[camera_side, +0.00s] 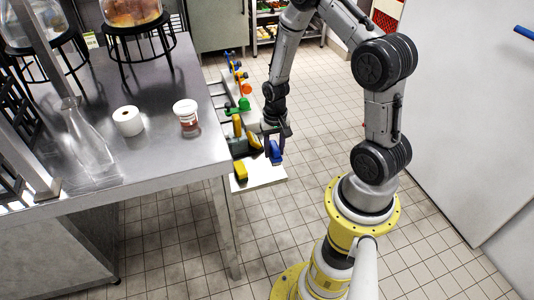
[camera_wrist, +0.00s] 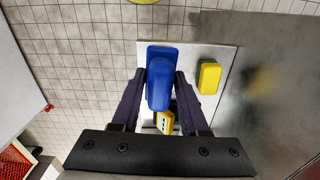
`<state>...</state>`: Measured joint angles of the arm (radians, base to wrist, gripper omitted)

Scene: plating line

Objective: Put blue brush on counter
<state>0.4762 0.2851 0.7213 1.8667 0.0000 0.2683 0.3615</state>
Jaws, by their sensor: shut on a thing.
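The blue brush (camera_side: 275,152) is at the end of my arm in the side view, over the small white board beside the counter. In the wrist view the blue brush (camera_wrist: 160,80) sits between the two dark fingers of my gripper (camera_wrist: 161,84), which is shut on it. My gripper (camera_side: 274,141) points down in the side view. The counter (camera_side: 150,165) is the steel table on the left in the side view; its grey top (camera_wrist: 270,90) fills the right of the wrist view. The brush's height above the board is hard to tell.
A yellow brush (camera_side: 240,171) lies on the white board (camera_side: 262,180); a yellow-and-black item (camera_wrist: 165,122) is behind my fingers.

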